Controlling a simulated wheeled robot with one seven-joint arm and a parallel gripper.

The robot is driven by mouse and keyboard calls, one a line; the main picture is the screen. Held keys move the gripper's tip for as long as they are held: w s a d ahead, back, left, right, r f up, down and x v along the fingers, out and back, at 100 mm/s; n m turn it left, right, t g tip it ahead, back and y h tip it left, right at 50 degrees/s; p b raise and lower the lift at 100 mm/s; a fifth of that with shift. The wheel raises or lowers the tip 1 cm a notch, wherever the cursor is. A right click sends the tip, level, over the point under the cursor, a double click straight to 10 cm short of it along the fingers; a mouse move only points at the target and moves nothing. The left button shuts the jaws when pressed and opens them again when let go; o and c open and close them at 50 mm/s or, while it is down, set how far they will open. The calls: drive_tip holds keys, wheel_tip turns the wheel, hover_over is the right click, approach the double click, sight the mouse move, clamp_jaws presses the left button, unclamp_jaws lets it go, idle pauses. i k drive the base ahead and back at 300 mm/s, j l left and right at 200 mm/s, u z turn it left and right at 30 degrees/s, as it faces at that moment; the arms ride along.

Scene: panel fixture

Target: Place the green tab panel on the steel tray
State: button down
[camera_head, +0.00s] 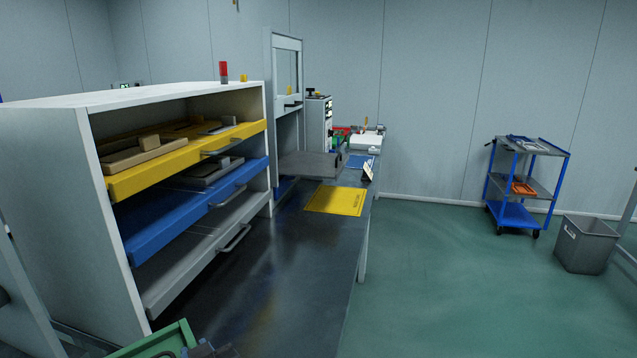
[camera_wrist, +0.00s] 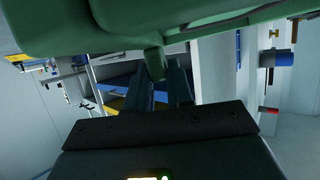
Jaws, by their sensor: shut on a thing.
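The green tab panel (camera_head: 158,343) shows at the bottom left of the head view, cut off by the frame edge. In the wrist view the green panel (camera_wrist: 230,22) fills the top, and its stubby tab (camera_wrist: 155,64) points down between the fingers. My gripper (camera_wrist: 160,80) is shut on this tab. A grey, steel-looking tray shape (camera_head: 310,165) sits on the dark bench beyond the cabinet; I cannot tell for sure that it is the steel tray. The panel is well apart from it, near the bench's front end.
A white cabinet (camera_head: 50,200) with yellow, blue and grey drawers, partly pulled out, stands at left. A yellow mat (camera_head: 337,200) lies on the bench (camera_head: 270,285), whose near part is clear. A blue-framed cart (camera_head: 525,185) and grey bin (camera_head: 587,245) stand at right on open floor.

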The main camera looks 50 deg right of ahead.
sight(305, 161)
drive_tip(key=k+l+z, duration=0.1)
drive_tip(key=l, duration=0.85)
drive_tip(key=l+z, duration=0.1)
drive_tip(key=l, duration=0.9)
drive_tip(key=l+z, duration=0.1)
drive_tip(key=l, duration=0.9)
drive_tip(key=i+l+z, duration=0.1)
drive_tip(key=l, duration=0.9)
